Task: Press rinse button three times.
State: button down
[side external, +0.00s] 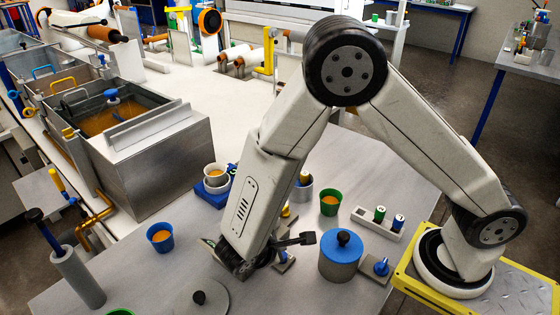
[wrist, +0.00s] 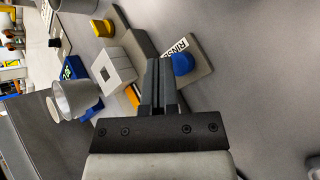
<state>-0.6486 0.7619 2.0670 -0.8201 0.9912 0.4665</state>
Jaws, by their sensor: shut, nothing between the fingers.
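The rinse button is a blue dome (wrist: 182,64) on a grey plate with a "RINSE" label (wrist: 176,46), seen in the wrist view. My gripper (wrist: 158,66) is shut and empty, its fingertips just left of the blue dome and overlapping the plate in the picture. I cannot tell whether the fingers touch the button or hover above it. In the side external view my forearm hides most of the gripper; a small plate with a blue part beside it is partly covered.
A yellow button (wrist: 101,27), a white block (wrist: 113,66) and a metal cup (wrist: 76,99) lie left of the fingers in the wrist view.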

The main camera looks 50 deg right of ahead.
jog(key=shift+f, duration=0.15)
dwell(0.5)
jog(key=shift+f, duration=0.25)
jog(key=shift+f, duration=0.5)
dwell(1.1)
jog(key=shift+r, duration=0.1)
dwell(0.3)
jog(key=shift+r, duration=0.85)
jog(key=shift+r, duration=0.1)
jog(key=shift+r, duration=2.4)
dwell(0.9)
jog(key=shift+r, duration=1.9)
